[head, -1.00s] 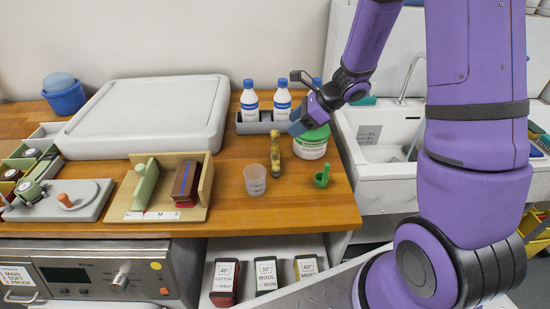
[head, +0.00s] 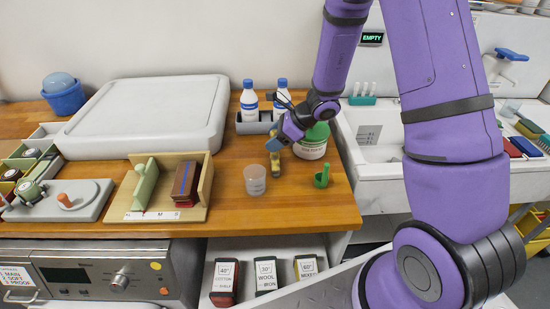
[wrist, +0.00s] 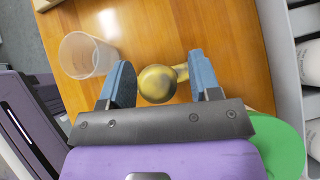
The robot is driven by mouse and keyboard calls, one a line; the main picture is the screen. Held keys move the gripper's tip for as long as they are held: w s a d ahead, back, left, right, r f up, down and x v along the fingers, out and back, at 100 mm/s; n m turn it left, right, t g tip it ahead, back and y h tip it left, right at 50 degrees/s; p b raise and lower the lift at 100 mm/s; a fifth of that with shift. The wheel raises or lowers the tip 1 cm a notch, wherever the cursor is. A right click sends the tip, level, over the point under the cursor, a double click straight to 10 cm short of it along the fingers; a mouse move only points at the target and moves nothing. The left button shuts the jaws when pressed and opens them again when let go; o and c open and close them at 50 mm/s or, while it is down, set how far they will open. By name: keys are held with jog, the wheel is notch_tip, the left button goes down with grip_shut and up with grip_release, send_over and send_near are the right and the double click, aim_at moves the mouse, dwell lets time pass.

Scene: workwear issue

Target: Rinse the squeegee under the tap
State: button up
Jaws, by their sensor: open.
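A brass-yellow upright piece (head: 275,163) stands on the wooden counter. In the wrist view its round brass top (wrist: 157,83) lies between my blue-grey fingers, with gaps at both sides. My gripper (head: 274,142) is open, pointing down over it; it also shows in the wrist view (wrist: 159,80). The white sink (head: 375,150) is at the right, partly behind my arm. The tap is hidden behind my arm. I cannot tell for sure which thing is the squeegee; a blue flat piece (head: 524,147) lies on the sink's right ledge.
A green-lidded tub (head: 311,144) and blue-capped bottles (head: 249,100) stand behind. A wooden holder (head: 170,188) is left.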

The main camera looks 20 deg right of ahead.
grip_shut()
jog(key=shift+r, duration=0.15)
